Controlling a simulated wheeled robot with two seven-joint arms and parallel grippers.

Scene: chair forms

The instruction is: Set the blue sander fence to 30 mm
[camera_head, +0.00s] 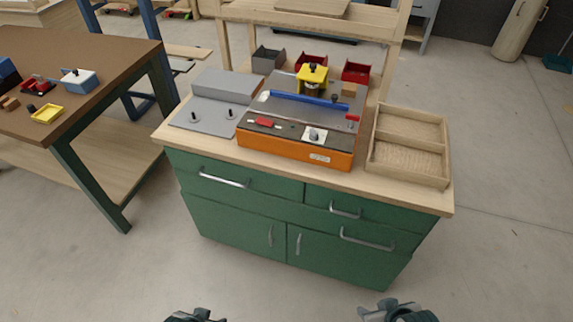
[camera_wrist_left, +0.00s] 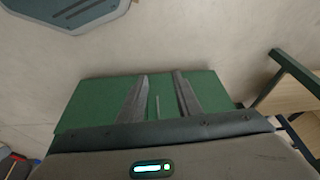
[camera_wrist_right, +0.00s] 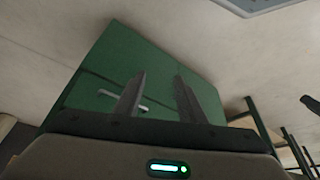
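The blue fence (camera_head: 308,99) is a long bar lying across the grey top of an orange-based sander (camera_head: 295,148) on the green cabinet's wooden top. A yellow block with a dark knob (camera_head: 312,76) stands behind the fence. The sander's front has a red switch (camera_head: 264,123) and a white dial plate (camera_head: 314,134). No scale reading is legible. My left gripper (camera_head: 194,314) and my right gripper (camera_head: 391,308) are low at the bottom edge, far in front of the cabinet. In the left wrist view (camera_wrist_left: 158,95) and right wrist view (camera_wrist_right: 160,95) the fingers are apart and empty.
The green cabinet (camera_head: 240,225) with drawers stands ahead. Small bins (camera_head: 355,71) stand behind. A brown-topped table (camera_head: 110,55) is at left. Floor before the cabinet is clear.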

